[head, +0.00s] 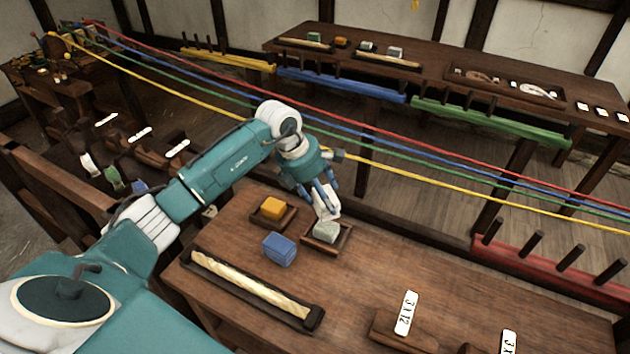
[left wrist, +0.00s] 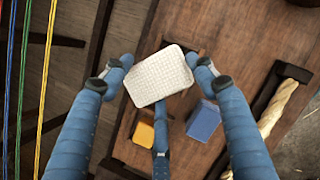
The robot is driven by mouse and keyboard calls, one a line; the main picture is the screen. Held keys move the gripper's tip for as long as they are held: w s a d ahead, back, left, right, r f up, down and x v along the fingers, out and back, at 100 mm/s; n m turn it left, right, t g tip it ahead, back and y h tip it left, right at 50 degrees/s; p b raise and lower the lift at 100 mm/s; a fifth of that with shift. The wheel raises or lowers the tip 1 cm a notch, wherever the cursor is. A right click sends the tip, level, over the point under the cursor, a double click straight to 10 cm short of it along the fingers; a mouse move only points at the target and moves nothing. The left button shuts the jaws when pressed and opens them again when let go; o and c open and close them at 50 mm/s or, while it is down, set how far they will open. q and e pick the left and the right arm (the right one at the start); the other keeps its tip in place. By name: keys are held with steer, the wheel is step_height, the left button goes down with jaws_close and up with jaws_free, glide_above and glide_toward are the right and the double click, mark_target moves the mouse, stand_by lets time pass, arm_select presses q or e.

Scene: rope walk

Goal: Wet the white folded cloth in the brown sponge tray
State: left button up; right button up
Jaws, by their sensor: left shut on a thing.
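My left gripper (head: 325,207) is shut on the white folded cloth (head: 328,202). In the left wrist view the cloth (left wrist: 160,77) sits tilted between the blue fingers, its woven face toward the camera. In the head view the cloth is just behind and above the brown sponge tray (head: 322,248), which holds a grey-green sponge (head: 326,231). I cannot tell whether the cloth touches the sponge. In the left wrist view the cloth hides most of that tray. My right gripper is not in view.
An orange block (head: 272,208) sits in a second small tray, left of the sponge tray. A long dark holder (head: 250,287) with pale rope lies nearer. Coloured ropes (head: 400,165) stretch behind the bench.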

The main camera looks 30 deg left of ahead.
mark_target(325, 215)
arm_select(q)
steer(key=shift+s+d+f+b, duration=0.15)
steer(key=shift+d+f+b, duration=0.55)
steer(key=shift+f, duration=0.15)
steer(key=f, duration=0.1)
steer(key=f+b, duration=0.1)
steer(key=f, duration=0.1)
steer(key=shift+a+f+b, duration=0.25)
steer(key=shift+a+b, duration=0.05)
steer(key=shift+b, duration=0.1)
steer(key=shift+f, duration=0.2)
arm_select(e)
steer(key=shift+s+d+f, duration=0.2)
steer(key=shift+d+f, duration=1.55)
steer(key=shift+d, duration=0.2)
arm_select(q)
steer(key=shift+f+b, duration=0.3)
steer(key=shift+b, duration=0.05)
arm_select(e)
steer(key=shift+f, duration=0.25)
arm_select(q)
steer(key=shift+f, duration=0.15)
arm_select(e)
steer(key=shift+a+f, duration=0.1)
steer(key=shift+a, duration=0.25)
arm_select(q)
steer(key=shift+d+f, duration=0.1)
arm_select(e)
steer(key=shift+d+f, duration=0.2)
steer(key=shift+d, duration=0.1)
